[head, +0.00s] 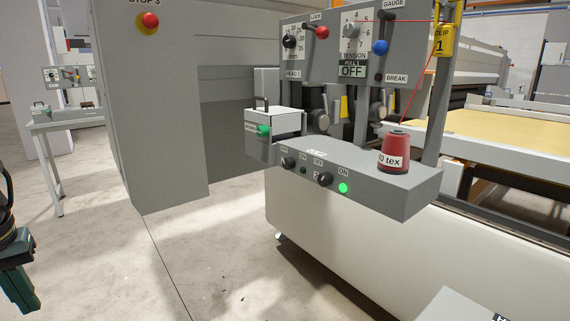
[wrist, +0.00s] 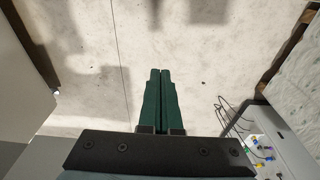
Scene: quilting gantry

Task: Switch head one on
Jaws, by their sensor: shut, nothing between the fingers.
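The head panel (head: 337,50) stands at upper centre-right, with a label at its lower left that seems to read HEAD 1. It carries a black knob (head: 289,41), a red knob (head: 322,32), a tension dial (head: 351,31), a blue knob (head: 380,47) and a display reading OFF (head: 352,71). Below it, a grey console (head: 390,190) has black knobs (head: 288,163) (head: 325,179) and a lit green button or lamp (head: 343,188) under an ON label. My gripper (head: 28,305), with green fingers, is at the far lower left, well away from the console. In the wrist view its fingers (wrist: 158,72) are together and empty above bare floor.
A red thread cone (head: 394,153) stands on the console, its thread running up past a yellow clip (head: 443,39). A tall grey cabinet (head: 160,110) with a red stop button (head: 150,20) stands left of the panel. Floor between my gripper and the console is clear.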

